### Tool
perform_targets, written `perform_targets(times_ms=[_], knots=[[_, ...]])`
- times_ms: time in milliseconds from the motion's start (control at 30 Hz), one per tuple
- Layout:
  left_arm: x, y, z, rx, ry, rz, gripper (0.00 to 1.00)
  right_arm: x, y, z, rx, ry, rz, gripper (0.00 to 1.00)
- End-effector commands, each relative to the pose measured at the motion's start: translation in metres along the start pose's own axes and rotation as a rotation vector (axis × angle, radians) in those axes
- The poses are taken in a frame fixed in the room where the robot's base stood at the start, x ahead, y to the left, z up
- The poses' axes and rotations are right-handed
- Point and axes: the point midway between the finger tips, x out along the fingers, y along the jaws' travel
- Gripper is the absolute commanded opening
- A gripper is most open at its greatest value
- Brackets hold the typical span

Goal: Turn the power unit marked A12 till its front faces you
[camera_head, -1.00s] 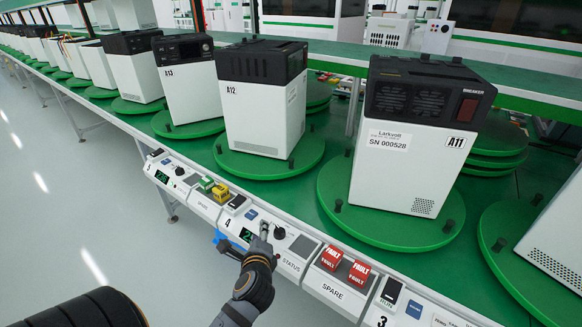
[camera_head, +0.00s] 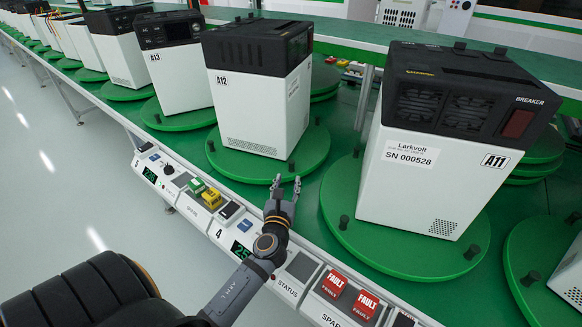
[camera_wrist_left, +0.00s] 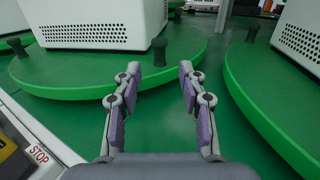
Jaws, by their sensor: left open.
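The power unit marked A12 (camera_head: 250,110), white with a black top, stands upright on a round green turntable (camera_head: 225,163) with small dark pegs. A plain white side and a narrower side with a small label and vent holes show. My left gripper (camera_head: 286,183) is open and empty, above the edge between the control strip and the green table, in front of that turntable. In the left wrist view the fingers (camera_wrist_left: 158,75) are apart, with a dark peg (camera_wrist_left: 159,52) and the base of a white unit (camera_wrist_left: 95,25) beyond them. My right gripper is not in view.
Unit A11 (camera_head: 430,180) stands on its turntable (camera_head: 400,262) to the right, unit A13 (camera_head: 180,75) to the left. The control strip holds red FAULT buttons (camera_head: 334,284), yellow and green buttons (camera_head: 211,198) and displays. Bare green table lies between the turntables.

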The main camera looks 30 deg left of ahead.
Motion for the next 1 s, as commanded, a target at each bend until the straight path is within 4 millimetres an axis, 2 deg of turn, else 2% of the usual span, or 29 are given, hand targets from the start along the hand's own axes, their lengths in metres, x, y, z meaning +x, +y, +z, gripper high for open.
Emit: perform_targets(times_ms=[100, 300, 433, 700, 1000], knots=[[0.027, 0.0, 0.002, 0.001, -0.003, 0.0, 0.41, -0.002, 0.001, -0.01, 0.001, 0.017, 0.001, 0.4], [0.059, 0.0, 0.0, 0.0, -0.001, 0.001, 0.41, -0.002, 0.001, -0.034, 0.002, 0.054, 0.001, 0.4], [0.067, 0.001, 0.0, -0.002, 0.001, 0.001, 0.41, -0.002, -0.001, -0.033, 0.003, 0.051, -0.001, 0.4], [0.068, 0.001, 0.0, -0.002, 0.001, 0.001, 0.4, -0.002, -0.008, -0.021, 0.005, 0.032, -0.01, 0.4], [0.068, 0.0, 0.0, -0.002, 0.001, 0.001, 0.0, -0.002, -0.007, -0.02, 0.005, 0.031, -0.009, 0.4]])
